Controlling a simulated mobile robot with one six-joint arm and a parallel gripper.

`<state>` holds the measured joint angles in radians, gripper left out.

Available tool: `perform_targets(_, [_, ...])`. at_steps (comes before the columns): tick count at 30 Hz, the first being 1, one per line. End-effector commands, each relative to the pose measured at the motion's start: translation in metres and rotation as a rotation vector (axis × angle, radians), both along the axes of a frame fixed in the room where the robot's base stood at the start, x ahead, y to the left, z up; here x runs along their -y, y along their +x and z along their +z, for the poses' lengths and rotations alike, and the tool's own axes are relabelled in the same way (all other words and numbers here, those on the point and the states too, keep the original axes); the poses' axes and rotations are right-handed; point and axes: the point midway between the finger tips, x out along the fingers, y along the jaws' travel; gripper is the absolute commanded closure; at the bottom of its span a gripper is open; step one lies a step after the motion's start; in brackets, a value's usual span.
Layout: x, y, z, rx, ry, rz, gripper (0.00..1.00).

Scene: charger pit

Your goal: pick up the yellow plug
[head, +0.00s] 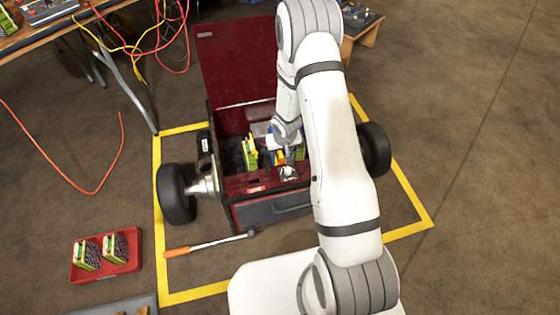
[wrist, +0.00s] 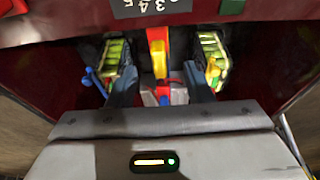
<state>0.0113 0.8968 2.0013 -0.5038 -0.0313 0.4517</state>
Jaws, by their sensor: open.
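The yellow plug (wrist: 159,62) shows in the wrist view, upright in the picture, with a red part at its far end. It lies inside the open dark red box (head: 268,212). My gripper (wrist: 160,80) reaches down into this box with its two dark fingers apart. The plug shows in the gap between the fingers, slightly beyond their tips; I cannot tell whether either finger touches it. In the head view my gripper is mostly hidden by my arm, and a small yellow patch (head: 280,156) there may be the plug.
Green-yellow battery blocks stand left (wrist: 113,58) and right (wrist: 213,58) of the fingers, close by. The box's raised lid (head: 238,60) stands behind. A wheel (head: 176,193) flanks the box. A red tray (head: 126,262) with two blocks and an orange-handled bar (head: 210,243) lie on the floor.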

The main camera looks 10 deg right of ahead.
Motion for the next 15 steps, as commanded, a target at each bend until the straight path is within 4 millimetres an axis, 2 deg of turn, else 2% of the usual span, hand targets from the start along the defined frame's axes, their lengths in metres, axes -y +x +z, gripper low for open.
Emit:
perform_targets(12, [0.000,0.007,-0.049,-0.001,-0.001,-0.001,0.54])
perform_targets(15, [0.001,0.009,-0.052,0.000,-0.001,-0.001,0.54])
